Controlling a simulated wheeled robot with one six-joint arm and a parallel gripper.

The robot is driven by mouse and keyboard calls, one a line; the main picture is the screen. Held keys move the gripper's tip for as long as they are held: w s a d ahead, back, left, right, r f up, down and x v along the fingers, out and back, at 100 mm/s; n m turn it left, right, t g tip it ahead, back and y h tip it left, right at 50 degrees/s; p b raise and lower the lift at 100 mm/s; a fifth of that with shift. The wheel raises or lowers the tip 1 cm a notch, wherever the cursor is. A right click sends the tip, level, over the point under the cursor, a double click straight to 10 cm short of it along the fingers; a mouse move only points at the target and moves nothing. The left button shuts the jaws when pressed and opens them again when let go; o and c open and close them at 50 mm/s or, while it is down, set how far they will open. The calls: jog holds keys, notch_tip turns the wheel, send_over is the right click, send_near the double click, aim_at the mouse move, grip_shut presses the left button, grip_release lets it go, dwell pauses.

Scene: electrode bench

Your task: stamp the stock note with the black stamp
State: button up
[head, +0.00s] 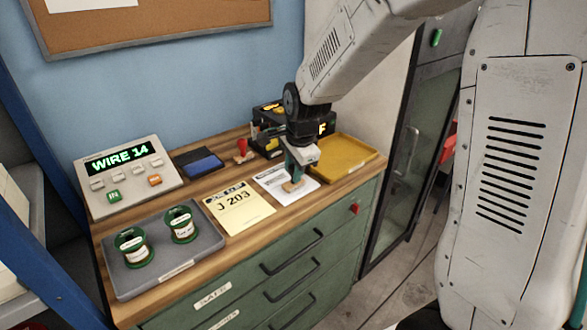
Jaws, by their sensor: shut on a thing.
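The base is over a white printed sheet (271,180), which looks like the stock note. I cannot tell whether the base touches the paper. A yellow note reading "J 203" (238,208) lies to the left of the white sheet. A stamp with a red handle (241,148) stands upright at the back.
A blue and black pad (199,162) lies by the "WIRE 14" console (124,172). Two green spools (133,248) stand in a grey tray (165,265) at the front left. A black box (268,113) and a yellow tray (345,155) sit at the back right.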

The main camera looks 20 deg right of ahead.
jog(key=shift+r, duration=3.5)
